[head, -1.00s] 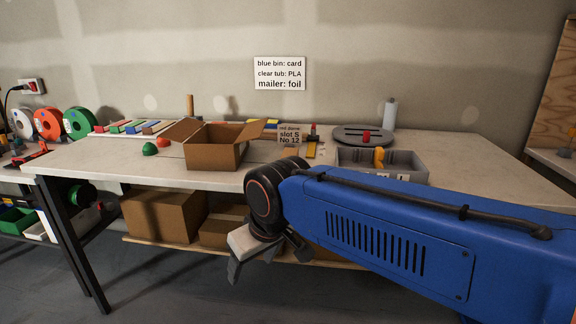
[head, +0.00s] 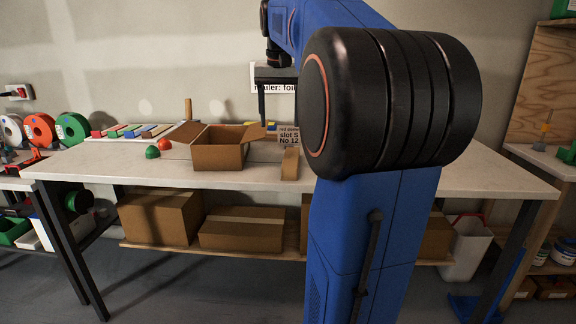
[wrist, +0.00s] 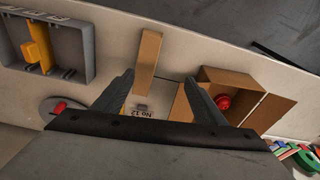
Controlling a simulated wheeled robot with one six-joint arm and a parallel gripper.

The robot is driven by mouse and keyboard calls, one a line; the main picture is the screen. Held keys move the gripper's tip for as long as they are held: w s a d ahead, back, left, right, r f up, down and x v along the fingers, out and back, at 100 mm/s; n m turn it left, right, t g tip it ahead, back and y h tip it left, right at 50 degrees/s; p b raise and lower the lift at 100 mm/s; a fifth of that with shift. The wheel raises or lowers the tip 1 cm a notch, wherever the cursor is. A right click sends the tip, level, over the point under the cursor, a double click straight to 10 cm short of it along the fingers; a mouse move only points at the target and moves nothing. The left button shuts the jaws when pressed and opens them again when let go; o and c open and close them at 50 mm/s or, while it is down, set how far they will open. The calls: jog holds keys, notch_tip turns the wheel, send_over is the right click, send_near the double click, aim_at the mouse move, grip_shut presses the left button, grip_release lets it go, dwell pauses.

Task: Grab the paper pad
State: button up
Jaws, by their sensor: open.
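I cannot pick out a paper pad for certain in either view. A long tan block (head: 290,164) lies near the front edge of the table, right of the open carton; it also shows in the wrist view (wrist: 147,55). My gripper (wrist: 160,80) is open and empty above the table, its fingertips either side of the near part of that block in the picture. A printed card marked "No 12" (wrist: 140,112) shows between the fingers, below the block. In the head view, one finger of my gripper (head: 262,104) hangs in front of the wall sign; the other is hidden.
The open carton (head: 218,156) holds a red ball (wrist: 222,101). A grey bin (wrist: 84,38) with a yellow thing stands left in the wrist view. Green (head: 152,152) and red (head: 164,144) balls sit left of the carton.

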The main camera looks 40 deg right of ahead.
notch_tip(320, 180, up, 2)
jog(key=m, duration=0.1)
send_over(291, 157)
jog(key=s+a, duration=0.1)
jog(key=a, duration=0.1)
jog(key=f, duration=0.5)
jog(key=w+d+f, duration=0.1)
jog(key=f, duration=0.5)
jog(key=d+f, duration=0.1)
jog(key=f, duration=0.5)
jog(key=shift+w+d, duration=0.2)
jog(key=c, duration=1.1)
